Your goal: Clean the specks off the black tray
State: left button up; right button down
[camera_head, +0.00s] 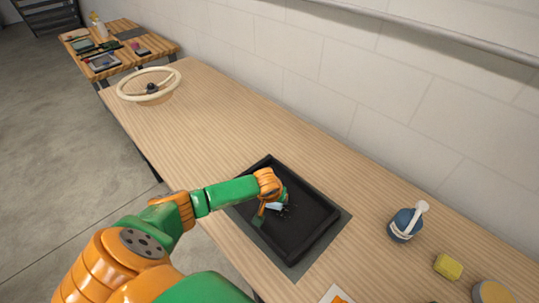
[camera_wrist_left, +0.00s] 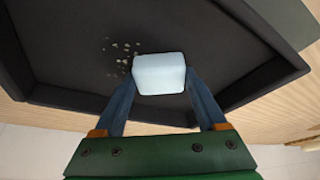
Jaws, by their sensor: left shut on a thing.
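The black tray (camera_head: 306,212) lies on a dark grey mat on the wooden bench in the head view. Its dark floor (camera_wrist_left: 55,45) and raised rim fill much of the left wrist view. My left gripper (camera_head: 274,205) reaches into the tray area and is shut on a pale blue block (camera_wrist_left: 159,73), which sits between its two fingers. Pale specks (camera_wrist_left: 122,50) lie on the tray floor just left of the block in the left wrist view. I cannot tell whether the block touches the floor. My right gripper is not in view.
A cream ring-shaped object (camera_head: 128,92) lies at the bench's far end. The bench between it and the tray is clear.

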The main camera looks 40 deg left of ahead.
aim_at(280, 206)
pick_arm(q)
jog(key=d, duration=0.3)
jog(key=shift+s+f+p, duration=0.1)
jog(key=shift+s+p, duration=0.2)
jog(key=shift+s, duration=0.1)
jog(key=shift+s+d, duration=0.2)
jog(key=shift+d, duration=0.8)
jog(key=shift+s+d, duration=0.15)
jog(key=shift+d, duration=0.8)
jog(key=shift+w+r, duration=0.15)
jog(key=shift+r, duration=2.95)
jog(key=shift+a+r, duration=0.1)
notch_tip(280, 206, up, 3)
jog(key=shift+f, duration=0.1)
